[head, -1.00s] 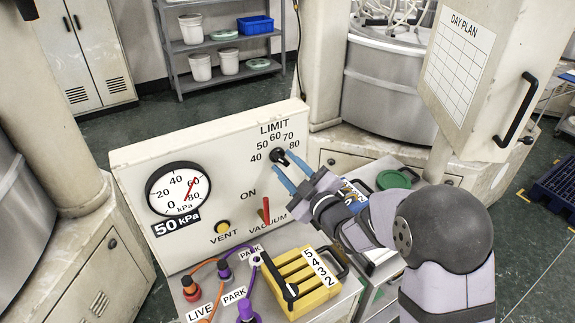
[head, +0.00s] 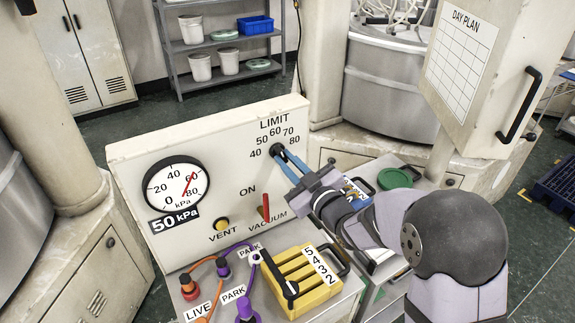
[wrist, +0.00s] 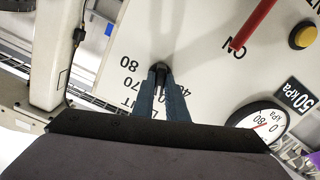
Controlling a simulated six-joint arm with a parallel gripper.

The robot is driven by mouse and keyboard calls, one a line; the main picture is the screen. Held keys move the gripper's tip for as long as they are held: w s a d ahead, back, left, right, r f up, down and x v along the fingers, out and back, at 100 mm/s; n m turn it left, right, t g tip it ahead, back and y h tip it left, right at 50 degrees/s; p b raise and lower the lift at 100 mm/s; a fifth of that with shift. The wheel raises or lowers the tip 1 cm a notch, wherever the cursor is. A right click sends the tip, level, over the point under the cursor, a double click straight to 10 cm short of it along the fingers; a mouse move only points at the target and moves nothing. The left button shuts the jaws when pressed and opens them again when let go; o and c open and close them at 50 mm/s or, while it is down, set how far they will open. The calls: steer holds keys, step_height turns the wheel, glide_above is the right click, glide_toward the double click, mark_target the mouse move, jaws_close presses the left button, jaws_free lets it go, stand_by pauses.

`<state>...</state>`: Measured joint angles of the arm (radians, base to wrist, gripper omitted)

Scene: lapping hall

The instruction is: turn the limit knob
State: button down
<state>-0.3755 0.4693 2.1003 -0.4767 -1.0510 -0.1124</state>
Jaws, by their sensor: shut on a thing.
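The black limit knob (head: 277,150) is on the upright cream panel (head: 228,175), below the LIMIT scale that runs from 40 to 80. My gripper (head: 284,157) is at the knob with its blue fingers closed on it. In the wrist view the knob (wrist: 159,70) shows between the two fingertips (wrist: 160,78). The fingers hide part of the scale there. Which number the knob points to is hard to tell. The round gauge (head: 176,188) has a red needle between 60 and 80, and a 50 kPa label (head: 175,222) sits below it.
Below the knob are a red vacuum lever (head: 265,208) and a yellow vent button (head: 221,224). A yellow block (head: 302,283) and purple and red plugs with cables crowd the ledge in front. A cabinet with a day plan (head: 459,65) stands at the right.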

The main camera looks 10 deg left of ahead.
steer(key=m+b, duration=0.1)
steer(key=m, duration=0.5)
steer(key=shift+m, duration=0.3)
steer(key=m, duration=0.5)
steer(key=shift+m, duration=0.3)
steer(key=c, duration=1.8)
jaws_free()
steer(key=shift+o, duration=0.2)
steer(key=shift+s, duration=0.1)
steer(key=b+v, duration=0.3)
steer(key=v, duration=0.4)
steer(key=shift+s+d, duration=0.1)
steer(key=shift+d, duration=0.05)
